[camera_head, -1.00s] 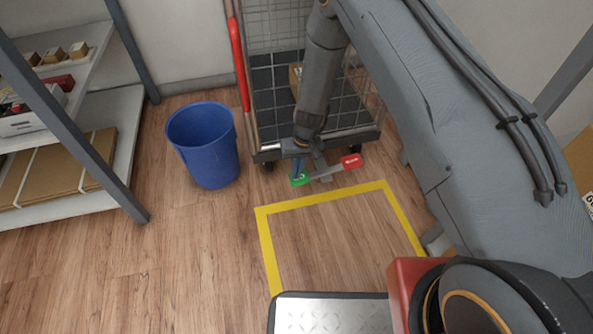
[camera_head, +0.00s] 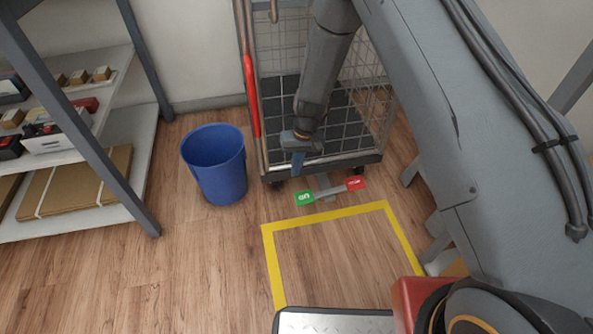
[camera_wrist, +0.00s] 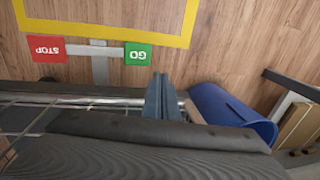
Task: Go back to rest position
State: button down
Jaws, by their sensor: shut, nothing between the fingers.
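A pedal bar with a green GO pad (camera_head: 305,198) and a red STOP pad (camera_head: 356,183) sits low at the trolley's front. My gripper appears apart from the green pad, above and behind it in the head view. Both pads also show in the wrist view, green (camera_wrist: 138,54) and red (camera_wrist: 46,49).
A blue bin (camera_head: 222,180) stands left of the trolley. A shelf unit (camera_head: 150,190) with boxes and flat cardboard is at far left. A yellow floor outline (camera_head: 330,214) encloses bare wood floor in front.

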dwell(0.4)
jog(key=s+a+r+n, duration=0.1)
jog(key=s+a+r, duration=0.1)
jog(key=s+r, duration=0.7)
jog(key=s+a+r+n, duration=0.15)
jog(key=s+r, duration=0.35)
jog(key=r, duration=0.8)
jog(key=s+d+r, duration=0.3)
jog(key=s+r, duration=0.2)
jog(key=s, duration=0.4)
jog(key=s+d+r, duration=0.3)
jog(key=s+r, duration=0.3)
jog(key=s, duration=0.4)
jog(key=d+r+m+h+p, duration=0.1)
jog(key=d+r+m+p, duration=0.1)
jog(key=d+r+p, duration=0.8)
jog(key=d+r+m+p, duration=0.3)
jog(key=d+r+p, duration=0.7)
jog(key=r+p, duration=0.6)
jog(key=p, duration=0.4)
jog(key=shift+d+r+m+h+p, duration=0.15)
jog(key=shift+d+m+h+p, duration=0.15)
jog(key=shift+m+h, duration=0.1)
jog(key=shift+w, duration=0.1)
